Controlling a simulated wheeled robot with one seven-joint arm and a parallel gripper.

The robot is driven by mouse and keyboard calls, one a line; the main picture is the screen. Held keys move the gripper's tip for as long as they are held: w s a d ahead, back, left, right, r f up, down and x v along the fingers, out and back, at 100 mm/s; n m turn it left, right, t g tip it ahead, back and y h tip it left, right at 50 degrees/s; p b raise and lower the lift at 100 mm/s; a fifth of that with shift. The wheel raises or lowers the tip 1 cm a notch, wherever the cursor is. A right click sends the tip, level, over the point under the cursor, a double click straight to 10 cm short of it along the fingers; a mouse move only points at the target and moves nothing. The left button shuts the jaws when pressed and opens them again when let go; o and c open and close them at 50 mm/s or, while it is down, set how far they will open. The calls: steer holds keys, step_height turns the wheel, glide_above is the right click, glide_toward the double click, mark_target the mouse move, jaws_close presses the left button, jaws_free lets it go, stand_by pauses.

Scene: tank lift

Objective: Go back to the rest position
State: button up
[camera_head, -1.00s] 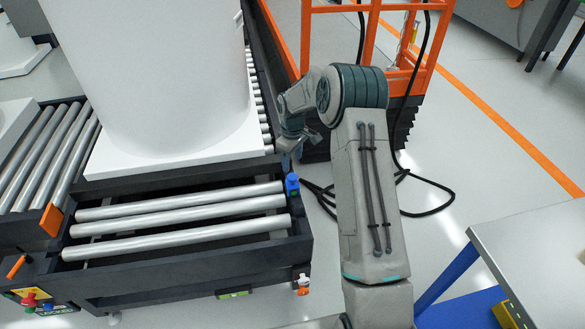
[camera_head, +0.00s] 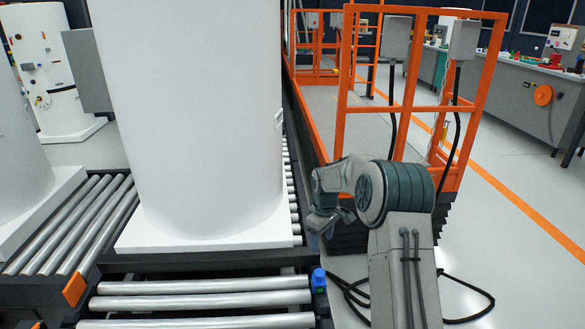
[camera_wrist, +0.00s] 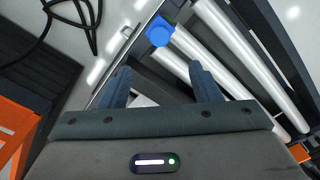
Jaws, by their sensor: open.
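My gripper (camera_head: 322,222) is at the end of my bent arm, right of the large white tank (camera_head: 200,120) and beside the roller conveyor's edge. In the wrist view my gripper (camera_wrist: 161,82) has its two dark fingers wide apart with nothing between them. A blue knob (camera_wrist: 159,31) on the conveyor frame shows beyond the fingers. The same blue knob is below my gripper in the head view (camera_head: 319,279). The tank stands upright on its white square base on the rollers.
An orange-railed platform (camera_head: 400,108) stands close behind my arm. Black cables (camera_head: 350,295) lie on the floor by the conveyor. Conveyor rollers (camera_head: 200,302) lie in front of the tank. Open floor with an orange line (camera_head: 510,190) is at the right. A grey workbench (camera_head: 520,95) stands farther back.

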steer(key=s+r+m+t+p, duration=0.15)
steer(key=s+r+p, duration=0.25)
steer(key=s+r, duration=0.6)
steer(key=s+r+m+p, duration=0.35)
steer(key=s+r, duration=0.25)
steer(key=r, duration=0.7)
steer(key=s+r+m+p, duration=0.2)
steer(key=s+r+p, duration=0.2)
steer(key=s, duration=0.5)
steer(key=s+r+m+t+p, duration=0.1)
steer(key=s+r, duration=0.4)
steer(key=s, duration=0.5)
steer(key=m+p, duration=0.1)
steer(key=p, duration=0.1)
steer(key=shift+s+a+p, duration=0.15)
steer(key=shift+s+p, duration=0.05)
steer(key=shift+p, duration=0.2)
steer(key=shift+s+f, duration=0.1)
steer(key=shift+s, duration=0.4)
steer(key=shift+c, duration=0.4)
